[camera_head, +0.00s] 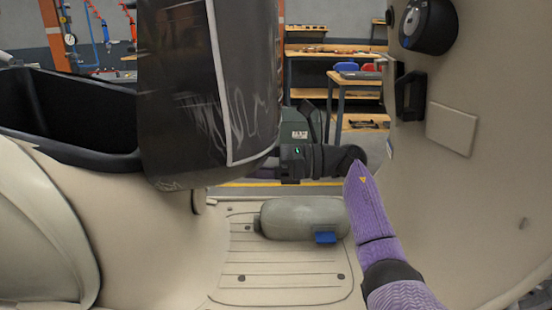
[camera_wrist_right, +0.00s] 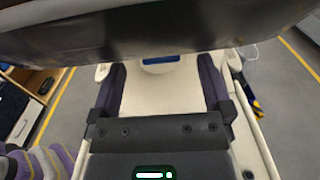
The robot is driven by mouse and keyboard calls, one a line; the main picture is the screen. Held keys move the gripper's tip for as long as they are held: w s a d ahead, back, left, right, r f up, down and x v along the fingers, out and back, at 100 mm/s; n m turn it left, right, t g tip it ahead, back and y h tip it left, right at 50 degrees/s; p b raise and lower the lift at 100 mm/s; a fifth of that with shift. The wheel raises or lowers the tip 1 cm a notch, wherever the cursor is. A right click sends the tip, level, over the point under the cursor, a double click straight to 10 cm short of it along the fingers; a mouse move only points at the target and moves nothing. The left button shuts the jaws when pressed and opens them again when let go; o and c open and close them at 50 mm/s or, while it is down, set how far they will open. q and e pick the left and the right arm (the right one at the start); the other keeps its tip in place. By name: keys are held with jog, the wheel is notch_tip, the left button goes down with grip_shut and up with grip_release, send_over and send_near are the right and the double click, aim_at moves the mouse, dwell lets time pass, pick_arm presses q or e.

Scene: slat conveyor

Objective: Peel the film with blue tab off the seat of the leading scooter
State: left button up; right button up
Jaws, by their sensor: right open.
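The scooter's dark seat (camera_head: 205,95) stands raised beside its open black compartment (camera_head: 70,108). White streaks on its lower right look like glossy film (camera_head: 235,118), but its edges are unclear. A grey rounded bundle with a blue tab (camera_head: 325,237) lies on the beige footboard. My right gripper (camera_head: 265,173) reaches in from the right, its tips partly hidden by the seat's lower edge. In the right wrist view its fingers (camera_wrist_right: 163,72) are apart with nothing between them. A blue strip (camera_wrist_right: 158,61) shows beyond them, under the dark seat (camera_wrist_right: 170,25). My left gripper is out of view.
The scooter's beige front panel (camera_head: 475,190) stands close on the right, beside my right arm. The ribbed footboard (camera_head: 285,275) is clear in front of the bundle. Workbenches (camera_head: 345,55) stand well behind.

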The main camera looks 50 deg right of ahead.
jog(key=x, duration=0.3)
jog(key=shift+w+a, duration=0.15)
jog(key=shift+w, duration=0.05)
jog(key=c, duration=1)
jog(key=shift+s+a+f+b, duration=0.35)
jog(key=shift+s+f+b, duration=0.6)
jog(key=shift+s, duration=1.25)
jog(key=shift+s+a+f+b, duration=0.45)
jog(key=shift+s+f, duration=1.05)
jog(key=shift+s, duration=0.75)
jog(key=shift+s+a+f+b, duration=0.3)
jog(key=shift+s+f+b, duration=0.7)
jog(key=shift+s, duration=1.2)
jog(key=shift+c, duration=0.2)
